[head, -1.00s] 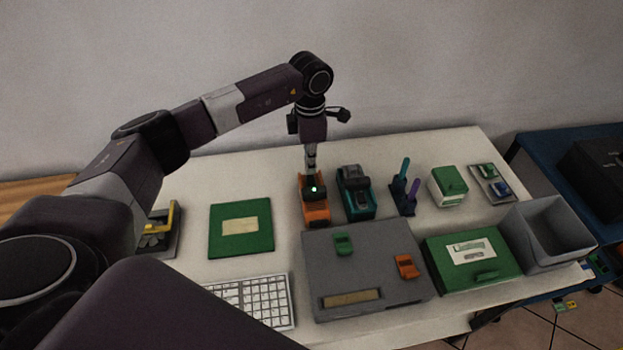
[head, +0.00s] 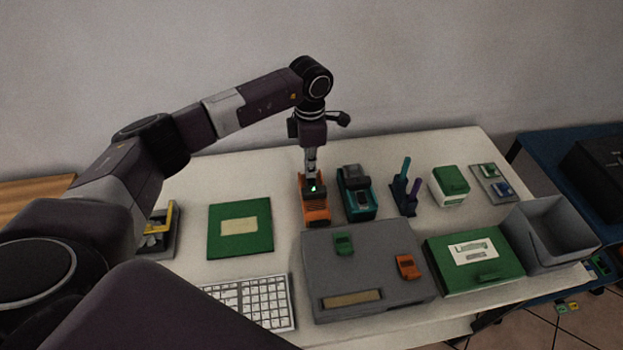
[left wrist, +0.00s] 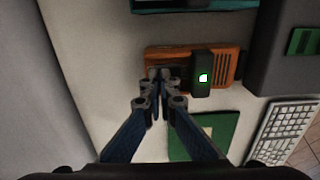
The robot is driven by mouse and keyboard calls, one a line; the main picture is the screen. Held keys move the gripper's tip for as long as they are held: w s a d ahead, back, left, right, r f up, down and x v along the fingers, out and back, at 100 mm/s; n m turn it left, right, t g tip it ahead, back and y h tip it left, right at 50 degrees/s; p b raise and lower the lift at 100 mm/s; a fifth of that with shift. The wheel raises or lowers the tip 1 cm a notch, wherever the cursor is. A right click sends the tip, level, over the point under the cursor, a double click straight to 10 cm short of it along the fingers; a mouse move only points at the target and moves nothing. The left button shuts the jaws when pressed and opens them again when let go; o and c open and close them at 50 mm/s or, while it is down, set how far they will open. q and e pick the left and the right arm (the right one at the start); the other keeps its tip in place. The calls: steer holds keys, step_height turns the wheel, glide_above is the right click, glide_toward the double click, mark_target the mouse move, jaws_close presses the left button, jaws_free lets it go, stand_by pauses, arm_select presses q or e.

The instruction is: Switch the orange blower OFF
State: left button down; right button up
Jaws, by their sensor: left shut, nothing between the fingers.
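The orange blower (head: 315,210) sits on the table just behind the grey box, and it also shows in the left wrist view (left wrist: 224,63). A black rocker on its top carries a lit green light (left wrist: 203,77). My left gripper (head: 311,176) points down over the blower's rear part, with its fingers together and empty. In the left wrist view the fingertips (left wrist: 158,75) are beside the black rocker, at its left; I cannot tell whether they touch it. My right gripper is not in view.
A teal device (head: 357,195) stands close to the blower's right. A grey box (head: 365,262) with small green and orange pieces is in front. A green mat (head: 240,246) and a keyboard (head: 262,300) lie left. Bare table lies behind the blower.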

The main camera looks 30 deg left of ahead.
arm_select(q)
steer(key=shift+f, duration=0.2)
steer(key=shift+r+p, duration=0.5)
steer(key=shift+r, duration=0.45)
steer(key=shift+r+p, duration=1.45)
steer(key=shift+r, duration=1.15)
